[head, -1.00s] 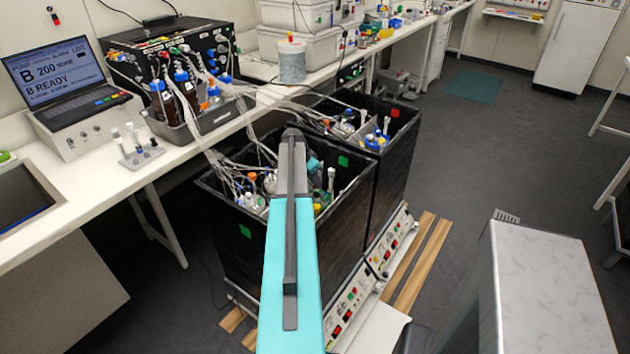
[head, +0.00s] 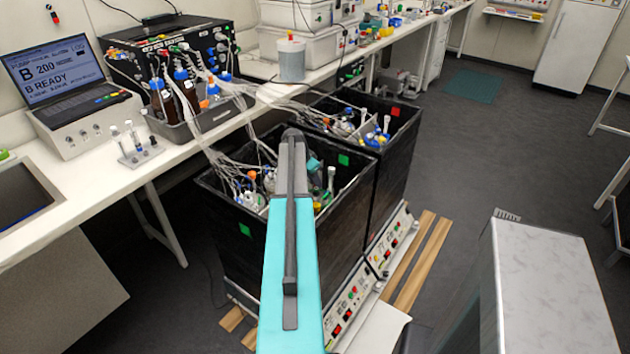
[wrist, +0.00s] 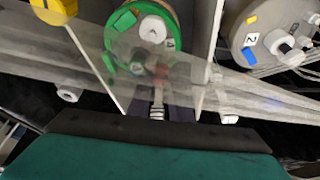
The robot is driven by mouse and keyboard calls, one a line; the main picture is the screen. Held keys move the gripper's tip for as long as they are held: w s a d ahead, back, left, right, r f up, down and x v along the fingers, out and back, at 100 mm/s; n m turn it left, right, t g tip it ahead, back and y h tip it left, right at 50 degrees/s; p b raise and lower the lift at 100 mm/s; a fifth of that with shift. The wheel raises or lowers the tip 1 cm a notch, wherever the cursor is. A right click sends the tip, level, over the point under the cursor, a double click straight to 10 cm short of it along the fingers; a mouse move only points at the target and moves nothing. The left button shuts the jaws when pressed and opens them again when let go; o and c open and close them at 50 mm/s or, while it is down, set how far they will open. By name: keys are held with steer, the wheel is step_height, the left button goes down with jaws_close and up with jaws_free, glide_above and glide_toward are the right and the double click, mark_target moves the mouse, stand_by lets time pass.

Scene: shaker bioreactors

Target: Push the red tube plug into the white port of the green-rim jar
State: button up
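In the wrist view the green-rim jar (wrist: 176,42) is at the top centre, with a white lid piece marked A (wrist: 153,30). The red tube plug (wrist: 160,72) shows as a blurred reddish end on this stem, pointing at the jar. Translucent tubing crosses in front, so I cannot tell whether the plug touches the jar or which opening is the white port. In the head view my arm hides the fingertips and the jar.
A grey-lidded jar with a blue mark (wrist: 249,54) is at the right, and a yellow part (wrist: 54,8) at top left. Bundled clear tubes (head: 222,163) run from the bench into the black box (head: 235,255). Box walls stand close around the arm's end.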

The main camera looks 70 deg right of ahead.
steer(key=o, duration=0.4)
steer(key=shift+r, duration=0.1)
steer(key=b+v, duration=0.3)
steer(key=v, duration=1)
steer(key=shift+r, duration=0.3)
steer(key=shift+w+a, duration=0.1)
stand_by(0.5)
